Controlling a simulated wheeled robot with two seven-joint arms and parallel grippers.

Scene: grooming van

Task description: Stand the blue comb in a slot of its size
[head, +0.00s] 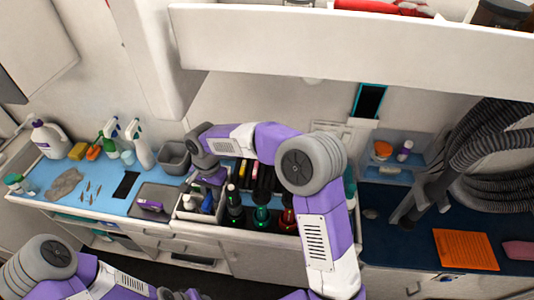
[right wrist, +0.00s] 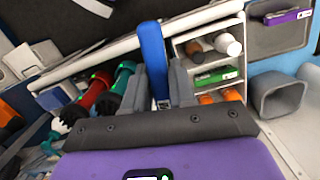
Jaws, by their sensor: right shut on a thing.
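The blue comb (right wrist: 152,52) stands out between the fingers of my right gripper (right wrist: 158,85) in the right wrist view. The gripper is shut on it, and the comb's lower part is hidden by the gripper. In the head view my right gripper (head: 207,182) is over the white organizer (head: 186,214) on the counter. I cannot tell which slot fits the comb. My left gripper (head: 180,294) is at the bottom edge of the head view, its jaws unclear.
Dark bottles with green and red parts (head: 262,215) stand right of the organizer. A grey tray (head: 168,193) with a purple item (head: 149,206) lies left. A grey bin (head: 174,157) stands behind. A white overhead cabinet (head: 350,35) hangs above the counter.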

